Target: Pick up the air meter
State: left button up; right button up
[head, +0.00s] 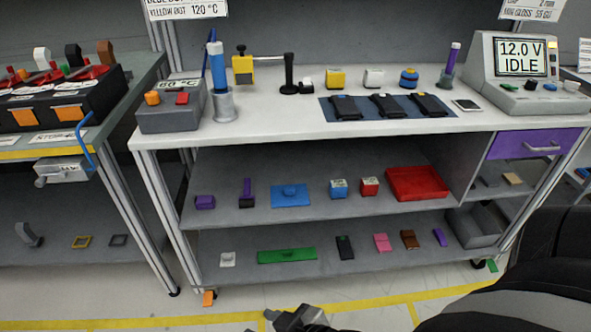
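I cannot tell for sure which item is the air meter. Small meter-like items include a dark handheld block with a green top (345,247) on the lower shelf and a flat white device with a dark face (467,105) on the bench top. A gripper, seemingly my right one (286,318), shows at the bottom edge, over the floor in front of the shelves and apart from every item. Its fingers are partly cut off, so its opening is unclear. My dark arm fills the lower right corner. My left gripper is not in view.
The bench top (290,125) carries a grey 60 °C box (170,118), a blue mat (330,113) with black devices and a 12.0 V console (520,70). The middle shelf holds small items and a red tray (417,184). Another bench (135,88) stands left.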

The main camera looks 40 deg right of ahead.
aim_at(338, 190)
jog(key=z, duration=0.45)
jog(key=i, duration=1.3)
jog(key=z, duration=0.75)
